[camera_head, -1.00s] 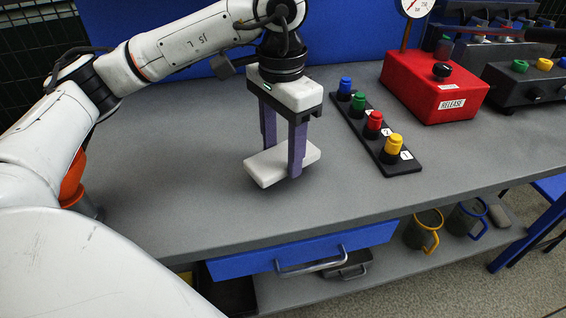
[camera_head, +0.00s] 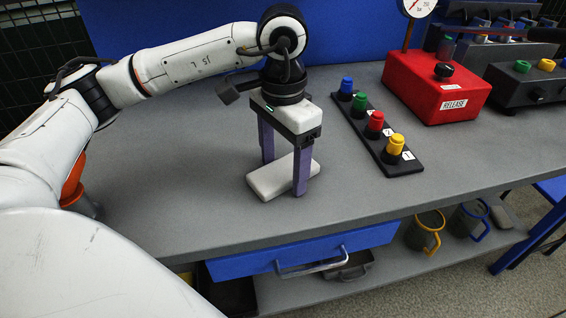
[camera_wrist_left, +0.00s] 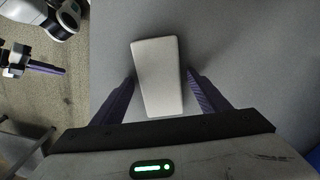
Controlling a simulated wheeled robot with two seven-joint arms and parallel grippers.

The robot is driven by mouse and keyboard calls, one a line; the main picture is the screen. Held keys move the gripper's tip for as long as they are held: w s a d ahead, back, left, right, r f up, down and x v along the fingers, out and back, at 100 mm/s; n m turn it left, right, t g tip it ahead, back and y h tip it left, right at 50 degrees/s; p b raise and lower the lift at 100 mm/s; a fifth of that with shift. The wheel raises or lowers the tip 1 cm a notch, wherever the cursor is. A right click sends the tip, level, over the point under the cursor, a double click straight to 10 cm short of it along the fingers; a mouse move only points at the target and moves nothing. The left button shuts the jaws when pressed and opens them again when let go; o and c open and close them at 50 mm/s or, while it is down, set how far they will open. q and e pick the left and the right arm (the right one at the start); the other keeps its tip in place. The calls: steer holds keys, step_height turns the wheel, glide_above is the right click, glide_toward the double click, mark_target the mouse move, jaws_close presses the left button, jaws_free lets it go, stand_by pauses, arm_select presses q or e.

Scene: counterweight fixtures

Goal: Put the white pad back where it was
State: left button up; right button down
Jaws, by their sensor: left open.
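The white pad (camera_head: 268,183) is a flat, tapered slab lying on the grey bench top (camera_head: 200,190) near its front edge. My left gripper (camera_head: 284,177) points straight down over it, with one purple finger on each side. It is open, and in the left wrist view the pad (camera_wrist_left: 158,78) lies between the fingers, with gaps beside both.
A black strip (camera_head: 398,167) with blue, green, red and yellow buttons lies right of the pad. Behind it stand a red RELEASE box (camera_head: 435,90) with a gauge and a dark button box (camera_head: 530,90). A blue drawer (camera_head: 300,250) and mugs are below. The bench left of the pad is clear.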

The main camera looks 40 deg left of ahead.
mark_target(283, 170)
arm_select(q)
step_height(283, 170, up, 12)
steer(key=p, duration=0.2)
steer(key=shift+r, duration=0.2)
steer(key=shift+f, duration=0.1)
stand_by(0.5)
